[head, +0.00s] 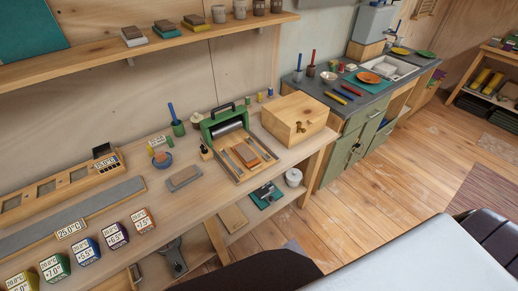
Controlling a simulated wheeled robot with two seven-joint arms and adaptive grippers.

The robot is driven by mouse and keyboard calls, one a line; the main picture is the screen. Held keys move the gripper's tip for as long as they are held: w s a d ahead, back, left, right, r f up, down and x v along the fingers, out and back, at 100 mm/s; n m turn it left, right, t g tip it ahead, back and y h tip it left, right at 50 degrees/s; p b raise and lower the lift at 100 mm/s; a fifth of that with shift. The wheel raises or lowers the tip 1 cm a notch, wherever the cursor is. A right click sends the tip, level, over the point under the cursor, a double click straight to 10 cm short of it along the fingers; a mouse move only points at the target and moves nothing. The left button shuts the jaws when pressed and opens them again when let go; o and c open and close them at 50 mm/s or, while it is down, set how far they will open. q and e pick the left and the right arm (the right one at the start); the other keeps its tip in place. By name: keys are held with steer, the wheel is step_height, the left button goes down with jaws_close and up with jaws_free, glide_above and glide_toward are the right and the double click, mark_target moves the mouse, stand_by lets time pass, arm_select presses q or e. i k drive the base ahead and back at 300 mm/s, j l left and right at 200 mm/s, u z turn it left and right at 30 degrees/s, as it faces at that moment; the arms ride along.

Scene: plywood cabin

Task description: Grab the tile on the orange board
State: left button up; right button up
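I cannot make out for certain which thing is the orange board. A flat grey tile (184,177) lies on the wooden bench in front of the small blue bowl; a thin brownish edge shows under it. A brown-orange block (245,155) lies in the wood-framed tray (238,174) of the green roller press (222,122). At the left, a long wooden board (75,187) holds grey inset pieces. Neither of my grippers can be made out in the head view.
A wooden box (296,117) stands at the bench's right end. Several coloured label cubes (116,235) line the front left. A blue bowl (162,160) and a green cup (178,128) stand behind the grey tile. A shelf (130,50) overhangs the back. Open floor (400,160) lies to the right.

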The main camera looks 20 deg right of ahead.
mark_target(249, 160)
steer(key=i+j+z, duration=0.2)
steer(key=z, duration=0.15)
steer(key=i+j+z, duration=0.2)
steer(key=z, duration=0.15)
steer(key=i+j+z, duration=0.15)
steer(key=j+z, duration=0.15)
